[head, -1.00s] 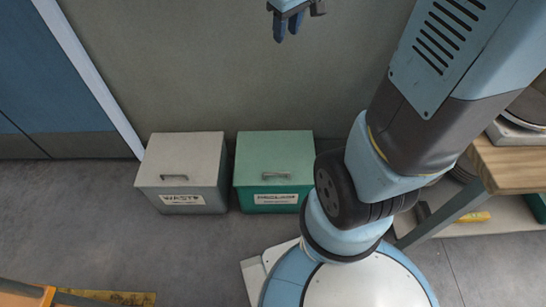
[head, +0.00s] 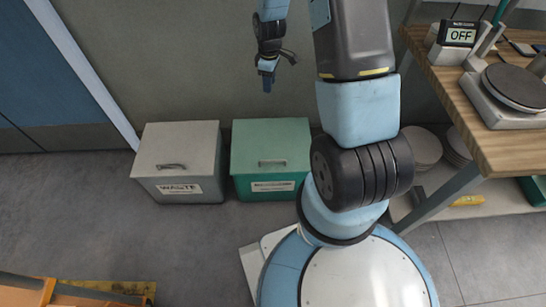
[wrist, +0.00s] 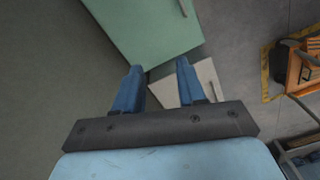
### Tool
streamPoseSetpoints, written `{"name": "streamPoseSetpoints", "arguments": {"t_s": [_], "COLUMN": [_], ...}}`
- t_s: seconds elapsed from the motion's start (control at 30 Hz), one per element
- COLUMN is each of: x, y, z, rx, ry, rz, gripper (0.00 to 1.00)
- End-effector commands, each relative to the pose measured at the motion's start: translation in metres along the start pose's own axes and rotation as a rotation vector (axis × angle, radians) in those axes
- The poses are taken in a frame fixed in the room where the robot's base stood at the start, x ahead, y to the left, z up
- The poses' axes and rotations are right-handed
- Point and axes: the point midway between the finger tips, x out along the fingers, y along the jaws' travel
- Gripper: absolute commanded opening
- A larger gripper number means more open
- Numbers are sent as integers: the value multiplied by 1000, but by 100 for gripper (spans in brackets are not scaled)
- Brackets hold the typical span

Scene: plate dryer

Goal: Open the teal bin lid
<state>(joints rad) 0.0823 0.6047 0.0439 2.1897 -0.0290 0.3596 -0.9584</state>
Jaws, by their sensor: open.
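The teal bin (head: 266,187) stands on the floor against the wall, its lid (head: 270,138) shut. A small grey bar handle (head: 272,163) sits near the lid's front edge, above a white label. My gripper (head: 267,75) hangs above the back of the teal bin in the head view, apart from the lid. In the wrist view my gripper (wrist: 158,75) has its two blue fingers spread with nothing between them. The teal lid (wrist: 140,28) shows beyond the fingertips there, with part of its handle (wrist: 184,8) at the top edge.
A grey waste bin (head: 176,150) stands just left of the teal bin, its lid shut. An orange object (head: 25,292) is at the lower left. Grey floor in front of the bins is clear.

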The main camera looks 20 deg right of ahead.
Motion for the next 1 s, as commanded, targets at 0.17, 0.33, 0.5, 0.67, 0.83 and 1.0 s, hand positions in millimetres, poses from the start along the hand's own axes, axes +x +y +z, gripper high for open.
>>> {"name": "streamPoseSetpoints", "arguments": {"t_s": [0.17, 0.33, 0.5, 0.67, 0.83, 1.0], "x": [69, 132, 186, 217, 231, 244], "y": [-3, -13, -26, -36, -40, -43], "z": [4, 11, 20, 26, 29, 30], "rx": [-90, -177, -251, -297, -316, -317], "ry": [-22, -34, -39, -40, -40, -40], "rz": [-55, -103, -145, -168, -178, -179], "gripper": [40, 40, 40, 40, 40, 40]}}
